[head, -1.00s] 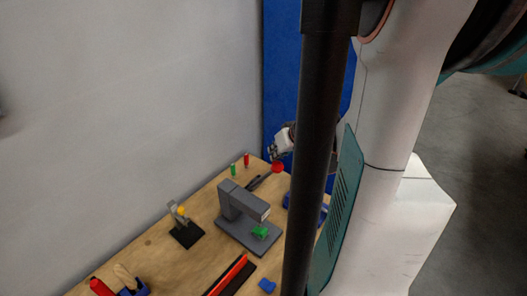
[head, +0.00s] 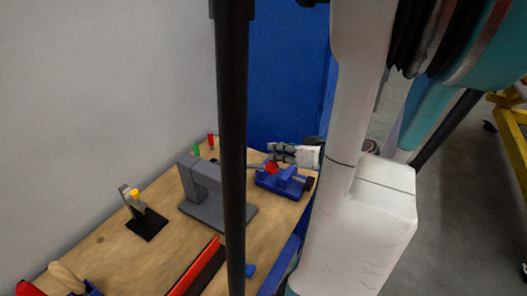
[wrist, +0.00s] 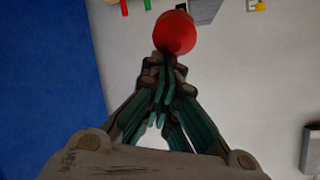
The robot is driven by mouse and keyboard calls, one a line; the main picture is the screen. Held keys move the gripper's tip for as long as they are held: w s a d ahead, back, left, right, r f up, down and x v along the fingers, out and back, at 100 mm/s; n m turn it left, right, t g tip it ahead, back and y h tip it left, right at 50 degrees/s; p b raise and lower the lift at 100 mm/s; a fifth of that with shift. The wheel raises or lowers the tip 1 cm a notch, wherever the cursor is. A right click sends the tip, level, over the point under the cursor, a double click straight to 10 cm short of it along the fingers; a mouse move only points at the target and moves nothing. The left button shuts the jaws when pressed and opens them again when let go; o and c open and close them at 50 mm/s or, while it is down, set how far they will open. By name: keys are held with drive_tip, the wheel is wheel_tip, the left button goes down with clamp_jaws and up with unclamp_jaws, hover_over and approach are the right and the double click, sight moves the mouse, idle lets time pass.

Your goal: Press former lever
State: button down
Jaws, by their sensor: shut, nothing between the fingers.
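The grey former press (head: 190,185) stands on the wooden table in the head view. Its lever ends in a red ball knob (head: 271,168), which sticks out to the right, past the black post. My gripper (head: 270,151) is at the knob, its fingers just above it in the head view. In the wrist view the shut fingertips (wrist: 165,62) point at the red knob (wrist: 174,32), right at its edge. I cannot tell whether they touch. Nothing is held. The black post hides part of the press and lever.
A blue vise-like tool (head: 284,182) sits beneath the knob. A small stand with a yellow top (head: 145,220), red and green pegs (head: 210,142) and a red bar (head: 194,268) are on the table (head: 120,262). A blue panel (head: 285,80) rises behind.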

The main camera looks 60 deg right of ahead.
drive_tip(key=shift+s+a+f+b, duration=0.1)
drive_tip(key=shift+s+f+b, duration=0.25)
drive_tip(key=shift+f+b, duration=0.35)
drive_tip(key=shift+s+d+f+b, duration=0.1)
drive_tip(key=shift+s+f+b, duration=0.3)
drive_tip(key=shift+f, duration=0.35)
drive_tip(key=shift+s+a+f+b, duration=0.1)
drive_tip(key=shift+s+f+b, duration=0.15)
drive_tip(key=shift+f+b, duration=0.45)
drive_tip(key=shift+a+f, duration=0.1)
wheel_tip(320, 180, up, 5)
drive_tip(key=w+d+p, duration=0.2)
drive_tip(key=p, duration=0.1)
drive_tip(key=s+r, duration=0.1)
drive_tip(key=s, duration=0.8)
drive_tip(key=shift+s+a+p, duration=0.15)
drive_tip(key=shift+s+p, duration=0.2)
drive_tip(key=shift+p, duration=0.05)
drive_tip(key=shift+w, duration=0.1)
